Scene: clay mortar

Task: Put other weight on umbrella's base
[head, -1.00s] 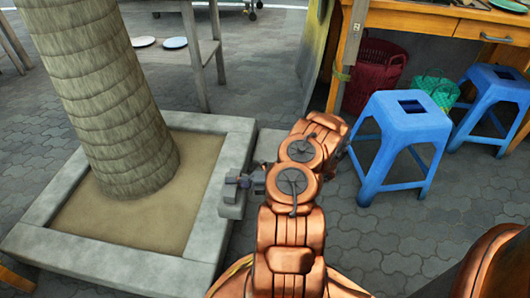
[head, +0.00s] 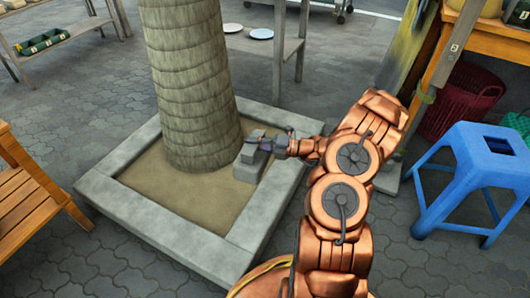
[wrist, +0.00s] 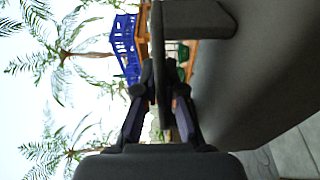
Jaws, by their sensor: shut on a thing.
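My gripper (head: 272,147) is shut on a grey block-like weight (head: 249,166) with a raised top part. The weight is at the right side of the palm trunk, above or on the sandy bed; I cannot tell whether it touches. In the wrist view my gripper (wrist: 160,95) closes on a thin dark part, and a large grey surface, likely the weight (wrist: 245,75), fills the right. A grey slab (head: 388,180) shows on the paving just behind my arm; most of it is hidden, and I cannot tell whether it is the umbrella's base.
A square stone planter rim (head: 165,235) surrounds the trunk (head: 190,80). A blue stool (head: 475,165), a dark red basket (head: 465,100) and a wooden table (head: 500,40) stand at the right. A wooden bench (head: 35,195) is at the left. Paving is free in front.

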